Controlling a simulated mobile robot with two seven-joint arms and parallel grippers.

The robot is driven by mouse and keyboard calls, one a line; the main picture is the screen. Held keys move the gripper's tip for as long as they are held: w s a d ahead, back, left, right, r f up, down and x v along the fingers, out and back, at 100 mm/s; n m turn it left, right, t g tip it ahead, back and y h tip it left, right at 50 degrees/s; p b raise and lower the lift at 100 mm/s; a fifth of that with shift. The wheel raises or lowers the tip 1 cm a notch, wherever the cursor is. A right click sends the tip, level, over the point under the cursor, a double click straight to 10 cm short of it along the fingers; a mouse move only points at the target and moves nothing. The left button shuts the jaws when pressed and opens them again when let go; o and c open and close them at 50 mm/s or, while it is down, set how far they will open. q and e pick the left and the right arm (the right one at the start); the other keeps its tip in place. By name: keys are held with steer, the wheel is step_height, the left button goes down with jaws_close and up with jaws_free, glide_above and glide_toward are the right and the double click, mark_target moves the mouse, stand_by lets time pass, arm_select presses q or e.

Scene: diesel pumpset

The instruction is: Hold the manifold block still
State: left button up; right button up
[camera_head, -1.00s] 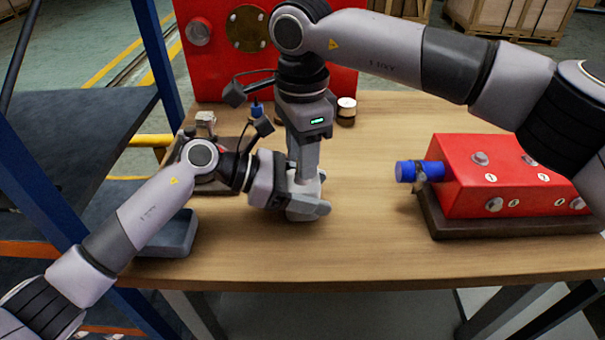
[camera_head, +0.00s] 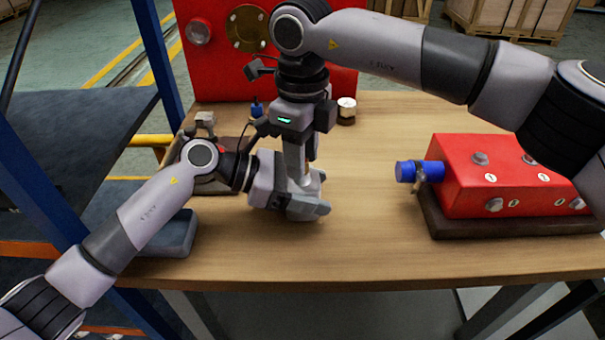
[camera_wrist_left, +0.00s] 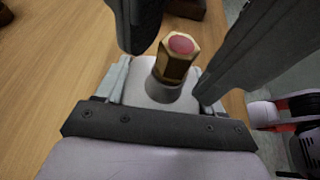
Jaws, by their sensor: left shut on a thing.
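My left gripper (camera_head: 312,206) is low over the table's middle, shut on a pale grey block, which I take to be the manifold block (camera_wrist_left: 146,88). In the left wrist view the block sits between my left jaws. A brass hex fitting (camera_wrist_left: 172,66) with a red top stands up from a grey round collar on it. My right gripper (camera_head: 300,178) points down from above onto the block. In the left wrist view its two dark fingers (camera_wrist_left: 172,70) stand apart on either side of the brass fitting. The arms hide much of the block in the head view.
A red block (camera_head: 455,180) with numbered labels and a blue-capped fitting (camera_head: 418,171) sits on a dark base at the right. A large red panel (camera_head: 340,82) stands behind. A white-topped jar (camera_head: 346,110) is behind the grippers. Tabletop between the grippers and red block is clear.

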steer(key=m, duration=0.6)
stand_by(0.4)
jaws_close()
steer(key=n, duration=0.4)
steer(key=shift+n, duration=0.4)
steer(key=n, duration=0.3)
steer(key=shift+n, duration=0.3)
steer(key=n, duration=0.3)
steer(key=shift+n, duration=0.3)
